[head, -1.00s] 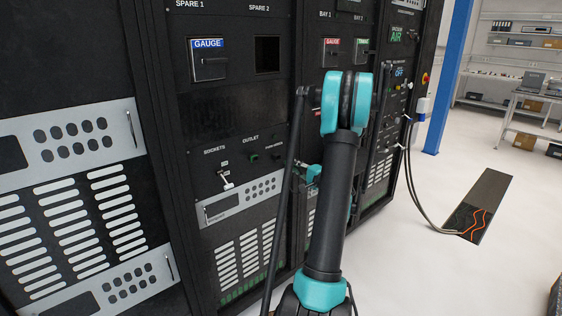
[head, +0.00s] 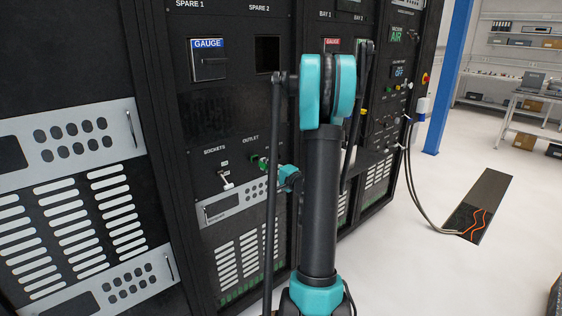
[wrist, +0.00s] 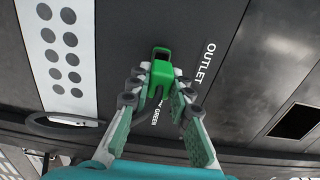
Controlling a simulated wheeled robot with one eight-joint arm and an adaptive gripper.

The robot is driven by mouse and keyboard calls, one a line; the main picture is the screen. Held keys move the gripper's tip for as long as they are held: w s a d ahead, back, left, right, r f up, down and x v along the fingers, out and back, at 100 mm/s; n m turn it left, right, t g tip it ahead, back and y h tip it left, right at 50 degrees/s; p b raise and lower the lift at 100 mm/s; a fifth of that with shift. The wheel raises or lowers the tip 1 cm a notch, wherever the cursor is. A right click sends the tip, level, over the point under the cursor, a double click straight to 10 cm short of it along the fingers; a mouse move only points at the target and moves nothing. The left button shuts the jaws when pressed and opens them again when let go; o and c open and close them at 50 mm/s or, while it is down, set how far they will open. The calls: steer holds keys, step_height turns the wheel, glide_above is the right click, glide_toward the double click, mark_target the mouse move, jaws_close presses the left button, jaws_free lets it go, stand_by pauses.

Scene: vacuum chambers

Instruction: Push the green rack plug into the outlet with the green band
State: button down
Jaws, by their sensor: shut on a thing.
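The green plug (wrist: 156,85) is between the fingertips of my gripper (wrist: 160,80) in the wrist view, and the gripper is shut on it. Just beyond it is the green-banded outlet (wrist: 161,51) on the dark panel, beside the words OUTLET and GREEN. The plug is lined up close in front of the outlet; I cannot tell how deep it sits, as its front end is hidden. In the head view the outlet (head: 254,158) shows as a small green patch left of my gripper (head: 269,166), which is partly hidden behind my arm.
A white lever-like piece (head: 227,182) stands out from the panel below SOCKETS, left of the outlet. A light grey panel with dark holes (wrist: 62,50) lies beside the outlet. A dark square opening (wrist: 292,122) is at the right of the wrist view.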

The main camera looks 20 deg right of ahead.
mark_target(261, 163)
steer(key=shift+w+a, duration=0.15)
steer(key=shift+w, duration=0.3)
steer(key=shift+x, duration=1.4)
stand_by(2.2)
steer(key=c, duration=1.3)
jaws_free()
steer(key=shift+s, duration=0.1)
steer(key=v, duration=0.7)
